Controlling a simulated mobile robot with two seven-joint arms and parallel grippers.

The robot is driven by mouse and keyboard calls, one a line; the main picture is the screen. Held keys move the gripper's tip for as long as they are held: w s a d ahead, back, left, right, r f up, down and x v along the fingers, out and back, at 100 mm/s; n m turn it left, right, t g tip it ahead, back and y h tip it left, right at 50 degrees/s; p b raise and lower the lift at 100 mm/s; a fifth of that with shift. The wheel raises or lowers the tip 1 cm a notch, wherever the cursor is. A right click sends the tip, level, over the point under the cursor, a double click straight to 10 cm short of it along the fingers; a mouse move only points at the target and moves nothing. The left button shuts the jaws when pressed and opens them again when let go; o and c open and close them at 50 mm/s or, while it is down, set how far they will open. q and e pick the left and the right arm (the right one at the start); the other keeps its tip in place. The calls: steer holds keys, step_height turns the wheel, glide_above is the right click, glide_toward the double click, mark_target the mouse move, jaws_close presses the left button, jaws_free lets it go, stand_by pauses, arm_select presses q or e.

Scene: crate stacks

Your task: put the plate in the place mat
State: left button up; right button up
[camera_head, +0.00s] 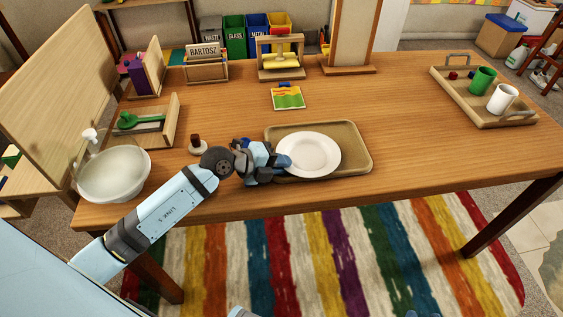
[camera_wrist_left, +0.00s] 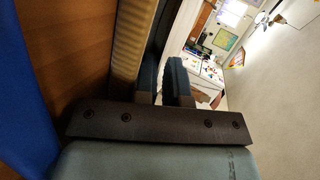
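The white round plate (camera_head: 309,154) is over the tan, raised-rim tray-like mat (camera_head: 357,165) near the table's front edge; I cannot tell whether it touches it. No other place mat is clear. My left gripper (camera_head: 283,162) is at the plate's left rim.
A wooden peg (camera_head: 196,147) and a white basin (camera_head: 114,174) stand left of the mat. A colourful booklet (camera_head: 287,97) lies behind it. A tray (camera_head: 452,98) with a green cup (camera_head: 482,80) and white cup (camera_head: 502,98) is at right. The table between is clear.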

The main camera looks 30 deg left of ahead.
arm_select(q)
steer(key=shift+s+f, duration=0.1)
steer(key=shift+f, duration=0.2)
arm_select(e)
steer(key=shift+f, duration=0.15)
arm_select(q)
steer(key=shift+r, duration=0.3)
steer(key=p+v, duration=0.1)
steer(key=v, duration=0.4)
steer(key=shift+a+r, duration=0.15)
steer(key=shift+r, duration=0.2)
steer(key=v, duration=0.6)
steer(key=shift+s+a+r+p, duration=0.2)
steer(key=shift+s+a+p, duration=0.05)
steer(key=shift+p, duration=0.15)
arm_select(e)
steer(key=shift+r, duration=0.2)
